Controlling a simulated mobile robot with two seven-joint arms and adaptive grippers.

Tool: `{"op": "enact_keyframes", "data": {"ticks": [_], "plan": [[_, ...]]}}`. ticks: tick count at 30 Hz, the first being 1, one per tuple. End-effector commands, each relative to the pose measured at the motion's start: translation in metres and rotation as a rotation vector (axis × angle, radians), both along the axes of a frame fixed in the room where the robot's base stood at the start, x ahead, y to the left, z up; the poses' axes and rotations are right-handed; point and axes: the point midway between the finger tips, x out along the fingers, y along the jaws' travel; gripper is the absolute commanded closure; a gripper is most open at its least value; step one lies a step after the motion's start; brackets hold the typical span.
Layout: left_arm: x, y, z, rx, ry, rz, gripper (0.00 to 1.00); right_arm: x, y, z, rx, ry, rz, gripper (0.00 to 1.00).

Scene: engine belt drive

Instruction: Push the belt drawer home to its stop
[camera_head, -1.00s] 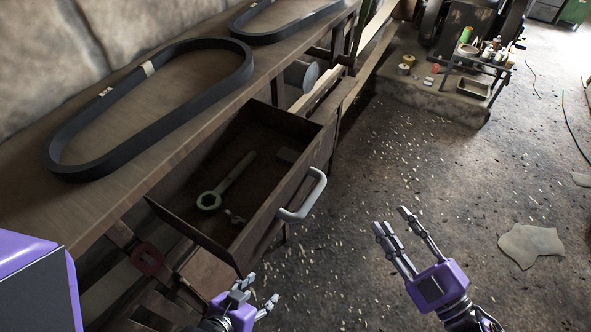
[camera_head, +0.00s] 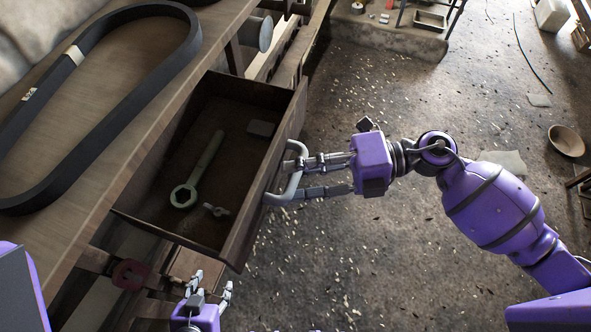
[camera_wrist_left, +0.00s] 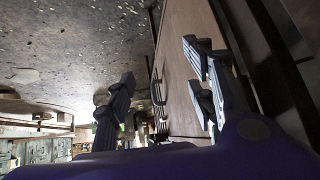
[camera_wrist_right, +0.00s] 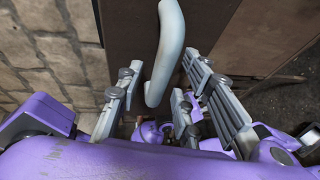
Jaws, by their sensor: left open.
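The belt drawer (camera_head: 237,228) is pulled out from under the workbench. It holds a ring-ended wrench (camera_head: 197,172), a small wing-shaped part (camera_head: 216,210) and a dark block (camera_head: 262,129). Its pale curved handle (camera_head: 278,198) is on the front panel. My right gripper (camera_head: 292,178) is at the handle, its fingers on either side of the bar. In the right wrist view the handle (camera_wrist_right: 168,50) lies between the spread fingers, with gaps visible. My left gripper (camera_head: 211,282) is open and empty, below the drawer's near corner.
A large black belt (camera_head: 112,120) lies on the workbench top (camera_head: 110,190). A red part (camera_head: 130,274) is on the bench frame near my left gripper. The speckled floor right of the drawer is mostly clear. A bowl (camera_head: 566,141) stands far right.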

Motion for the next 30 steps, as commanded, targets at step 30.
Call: {"op": "enact_keyframes", "data": {"ticks": [30], "plan": [[-0.0002,0.0000,0.0013,-0.001,0.000,0.001,0.50,-0.0003,0.0096,-0.0016,0.002,0.002,-0.001,1.00]]}}
